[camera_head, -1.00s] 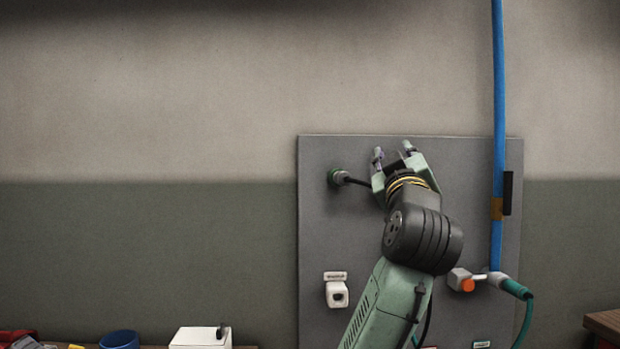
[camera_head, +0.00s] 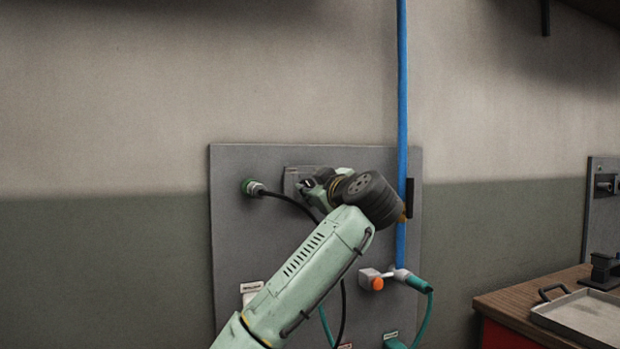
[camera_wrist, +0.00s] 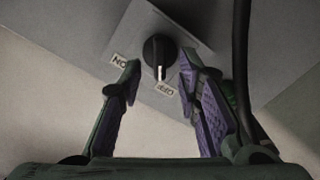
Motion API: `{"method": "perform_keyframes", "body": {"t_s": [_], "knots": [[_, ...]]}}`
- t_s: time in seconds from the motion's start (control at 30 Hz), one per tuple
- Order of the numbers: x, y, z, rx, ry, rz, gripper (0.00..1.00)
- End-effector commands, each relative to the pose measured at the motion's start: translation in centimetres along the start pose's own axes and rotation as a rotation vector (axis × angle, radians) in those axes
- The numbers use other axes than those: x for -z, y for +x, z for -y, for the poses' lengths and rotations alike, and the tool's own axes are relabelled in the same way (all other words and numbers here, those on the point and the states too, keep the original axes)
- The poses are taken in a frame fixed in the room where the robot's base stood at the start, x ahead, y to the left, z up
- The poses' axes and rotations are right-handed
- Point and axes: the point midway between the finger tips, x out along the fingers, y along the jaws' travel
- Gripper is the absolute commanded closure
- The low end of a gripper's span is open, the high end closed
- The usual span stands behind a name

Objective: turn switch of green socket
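The switch is a round black knob (camera_wrist: 160,54) with a white pointer line, on a grey plate (camera_wrist: 187,28) with an "ON" label and a second label that seems to read "OFF". In the wrist view the pointer is near that second label. My gripper (camera_wrist: 158,85) is open, its two purple-padded fingers on either side of the knob; contact cannot be told. In the head view my gripper (camera_head: 312,186) is at the switch plate (camera_head: 291,178), and my arm hides most of both.
A grey wall panel (camera_head: 228,250) carries these parts. A blue pipe (camera_head: 402,90) runs down its right side to a valve with an orange knob (camera_head: 377,284). The black cable (camera_wrist: 241,70) passes right of my fingers. A bench with a tray (camera_head: 585,316) is at right.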

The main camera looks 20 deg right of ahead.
Motion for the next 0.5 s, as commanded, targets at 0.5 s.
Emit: {"method": "perform_keyframes", "body": {"t_s": [0.5], "knots": [[0.0, 2.0, 0.0, -0.002, 0.0, -0.001, 0.7]]}}
